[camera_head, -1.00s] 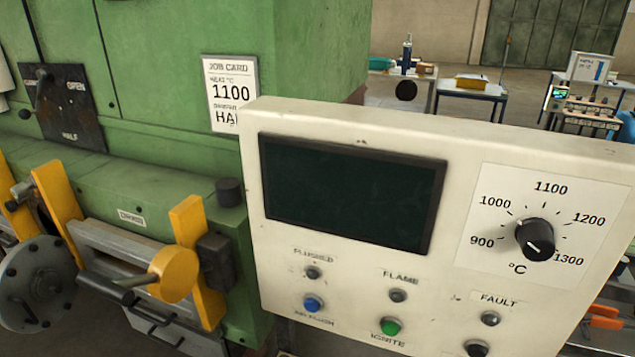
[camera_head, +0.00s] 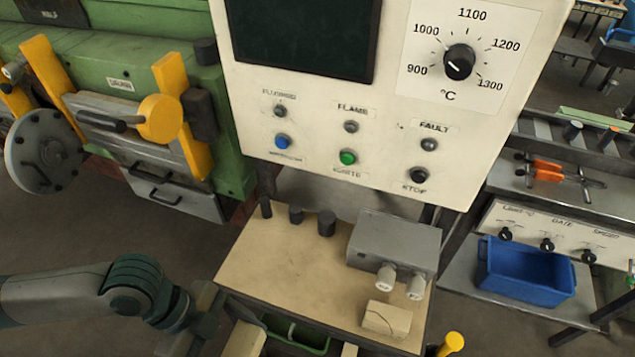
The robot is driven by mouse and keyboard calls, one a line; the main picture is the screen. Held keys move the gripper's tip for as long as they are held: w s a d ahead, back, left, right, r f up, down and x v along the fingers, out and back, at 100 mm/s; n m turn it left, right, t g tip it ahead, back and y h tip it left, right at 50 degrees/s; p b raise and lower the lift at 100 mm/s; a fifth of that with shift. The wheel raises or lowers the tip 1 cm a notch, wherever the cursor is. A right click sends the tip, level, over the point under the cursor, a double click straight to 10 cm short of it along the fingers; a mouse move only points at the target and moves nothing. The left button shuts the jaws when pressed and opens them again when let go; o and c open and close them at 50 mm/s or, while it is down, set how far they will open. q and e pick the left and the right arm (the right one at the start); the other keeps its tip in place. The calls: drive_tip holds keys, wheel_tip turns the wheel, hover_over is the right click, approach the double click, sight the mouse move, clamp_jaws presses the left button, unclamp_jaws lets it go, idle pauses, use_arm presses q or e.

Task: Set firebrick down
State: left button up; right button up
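A pale cream block (camera_head: 386,318) that looks like a firebrick, with a dark line across its face, sits at the front right of the wooden bench top (camera_head: 275,270). Another pale piece (camera_head: 245,339) shows below the bench's front edge, cut off by the frame; I cannot tell whether it is a brick. My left gripper (camera_head: 205,312) is at the bench's front left corner, near that pale piece. Its fingers are dark and partly hidden, so their opening does not show. My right gripper is out of view.
A grey box (camera_head: 395,240) with two white knobs stands behind the block. Several dark cylinders (camera_head: 327,223) stand at the back edge. The control panel (camera_head: 310,120) overhangs the bench. A green tray (camera_head: 298,335) is below the front edge; a blue bin (camera_head: 525,272) stands right. The bench middle is clear.

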use_arm(q)
drive_tip(key=w+a+r+n+t+b, duration=0.1)
drive_tip(key=w+a+n+t+b, duration=0.3)
drive_tip(key=w, duration=0.6)
drive_tip(key=w+d+r+n+t+b, duration=0.15)
drive_tip(key=w+n, duration=0.35)
drive_tip(key=w, duration=0.6)
drive_tip(key=w+a+r+n+t+y+b, duration=0.1)
drive_tip(key=w+a+r+n+y+b, duration=0.1)
drive_tip(key=w+r+n, duration=0.4)
drive_tip(key=w+a+r+n+t+y+b, duration=0.2)
drive_tip(key=w+r+n+y+b, duration=0.2)
drive_tip(key=w+r+n, duration=0.2)
drive_tip(key=w+r, duration=0.2)
drive_tip(key=w, duration=0.1)
drive_tip(key=shift+a+r, duration=0.25)
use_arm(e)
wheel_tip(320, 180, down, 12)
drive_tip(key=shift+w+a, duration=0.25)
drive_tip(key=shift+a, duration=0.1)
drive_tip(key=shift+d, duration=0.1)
